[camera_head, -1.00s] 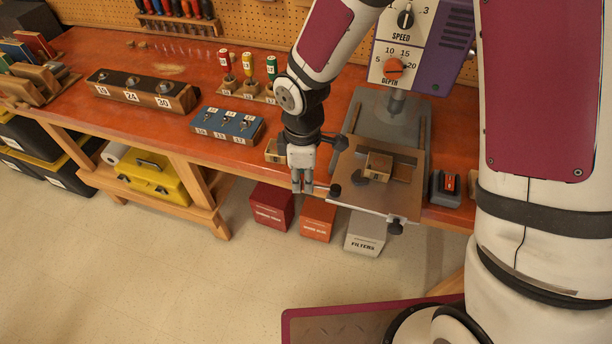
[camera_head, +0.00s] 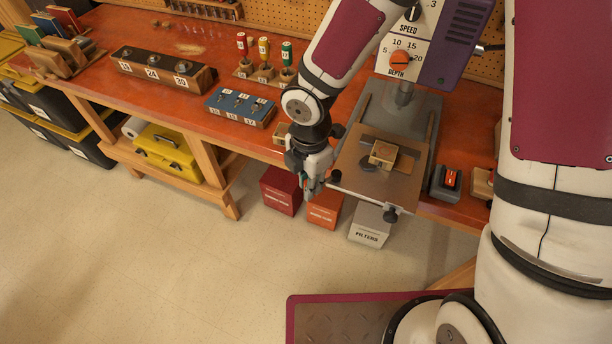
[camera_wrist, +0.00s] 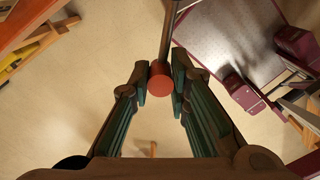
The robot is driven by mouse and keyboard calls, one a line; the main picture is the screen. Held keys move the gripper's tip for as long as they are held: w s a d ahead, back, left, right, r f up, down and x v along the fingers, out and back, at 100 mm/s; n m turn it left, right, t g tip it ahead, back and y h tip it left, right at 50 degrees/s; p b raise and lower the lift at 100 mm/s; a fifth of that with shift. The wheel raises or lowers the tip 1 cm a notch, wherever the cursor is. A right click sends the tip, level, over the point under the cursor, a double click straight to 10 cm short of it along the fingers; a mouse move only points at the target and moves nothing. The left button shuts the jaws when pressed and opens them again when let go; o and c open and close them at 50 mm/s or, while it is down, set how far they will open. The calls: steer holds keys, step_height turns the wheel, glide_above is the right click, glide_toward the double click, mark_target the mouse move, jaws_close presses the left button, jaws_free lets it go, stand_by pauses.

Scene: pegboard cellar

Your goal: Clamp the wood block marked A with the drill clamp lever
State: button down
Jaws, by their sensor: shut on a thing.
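A small wood block (camera_head: 383,154) sits on the drill press table (camera_head: 352,172); I cannot read its mark. A dark clamp part (camera_head: 368,167) is at the block's front left; whether they touch is unclear. My gripper (camera_head: 309,188) is low at the table's front left edge, tilted and mostly hiding the lever. In the wrist view my gripper (camera_wrist: 160,84) has one finger on each side of the lever's red knob (camera_wrist: 160,82) and is shut on it. The lever's dark rod (camera_wrist: 167,42) runs up from the knob.
A wood block (camera_head: 281,132) lies on the bench left of the press, close to my wrist. Boxes (camera_head: 323,207) stand on the floor below. The floor in front is open.

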steer(key=shift+s+d+n, duration=0.3)
steer(key=shift+s+n, duration=0.15)
steer(key=shift+n, duration=0.45)
steer(key=c, duration=1.5)
jaws_free()
steer(key=shift+d, duration=0.15)
steer(key=shift+r, duration=0.1)
steer(key=shift+r, duration=0.4)
step_height(320, 180, up, 11)
